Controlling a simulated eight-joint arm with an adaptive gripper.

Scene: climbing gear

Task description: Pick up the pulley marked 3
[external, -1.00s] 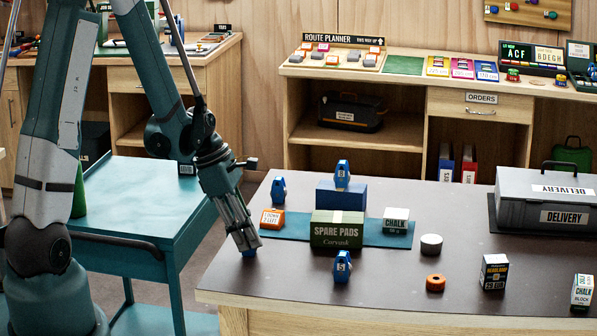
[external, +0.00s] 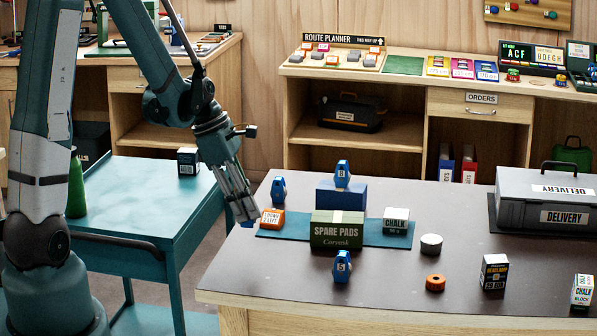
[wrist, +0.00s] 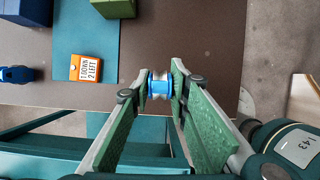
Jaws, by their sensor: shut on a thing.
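My gripper (external: 244,219) is shut on a small blue pulley (wrist: 159,88) with a silvery wheel, held between the fingertips in the wrist view. In the external view it is just above the left edge of the dark table, and only a bit of the pulley shows there. No number can be read on the held pulley. Other blue pulleys stand upright: one at the back left (external: 278,190), one on a blue block (external: 343,174), and one in front of the green box (external: 343,267). Their marks are too small to read surely.
An orange block (external: 272,218) marked "1 DOWN 2 LEFT" and a green SPARE PADS box (external: 337,232) are near the gripper on a teal mat (external: 380,241). A grey DELIVERY case (external: 546,200) stands at right. A teal cart (external: 135,195) is at left.

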